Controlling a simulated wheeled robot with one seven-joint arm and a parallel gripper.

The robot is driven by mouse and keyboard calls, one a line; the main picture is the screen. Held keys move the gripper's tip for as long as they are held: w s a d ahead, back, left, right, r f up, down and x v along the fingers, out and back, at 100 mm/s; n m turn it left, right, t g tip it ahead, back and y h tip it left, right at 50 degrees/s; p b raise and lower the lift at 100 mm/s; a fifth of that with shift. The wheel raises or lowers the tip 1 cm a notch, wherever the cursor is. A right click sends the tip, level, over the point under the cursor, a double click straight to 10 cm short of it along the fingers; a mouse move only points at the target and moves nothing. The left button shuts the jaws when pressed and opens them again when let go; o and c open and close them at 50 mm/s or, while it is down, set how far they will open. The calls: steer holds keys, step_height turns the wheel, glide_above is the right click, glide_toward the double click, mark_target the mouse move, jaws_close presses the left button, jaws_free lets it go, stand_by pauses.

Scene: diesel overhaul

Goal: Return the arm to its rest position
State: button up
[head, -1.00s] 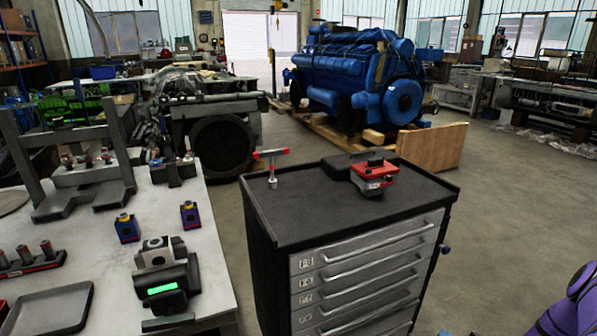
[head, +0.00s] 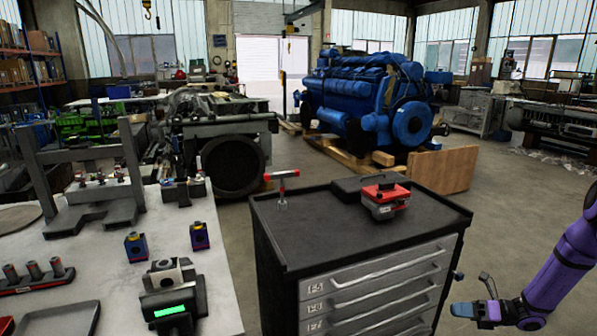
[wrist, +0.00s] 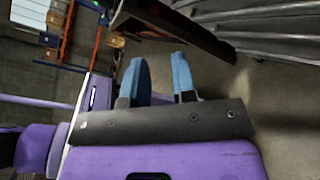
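My purple arm (head: 568,262) reaches in from the right edge of the head view. My gripper (head: 474,297) is at the lower right, beside the drawer cabinet and apart from it. In the wrist view my gripper (wrist: 158,72) shows two blue fingers standing apart with nothing between them, so it is open and empty. Behind the fingers lie bare floor and dark furniture edges.
The drawer cabinet (head: 298,262) carries a red-handled T-tool (head: 282,188) and a red and grey device (head: 386,198). A workbench (head: 222,280) with several parts stands left. A blue engine (head: 365,95) sits on pallets behind. Floor (head: 520,215) right of the cabinet is clear.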

steer(key=s+a+r+n+g+h, duration=0.25)
steer(key=a+r+n, duration=0.2)
steer(key=r, duration=0.55)
steer(key=s+a+r+n+g+h, duration=0.25)
steer(key=r+n, duration=0.35)
steer(key=r, duration=0.4)
steer(key=s+a+r+n+g+h, duration=0.1)
steer(key=a+r+n+h, duration=0.2)
steer(key=a+r+n, duration=0.5)
steer(key=s+a+r+n+t+h, duration=0.1)
steer(key=s+r+n+t+h, duration=0.2)
steer(key=s+r+n, duration=0.3)
steer(key=s+a+r+n+t+h, duration=0.1)
steer(key=s+r+n+t+h, duration=0.2)
steer(key=s+r, duration=0.9)
steer(key=shift+s+n+t+h, duration=0.3)
steer(key=shift+s+n+h, duration=0.8)
steer(key=shift+s+n, duration=1.1)
steer(key=shift+s+m, duration=0.45)
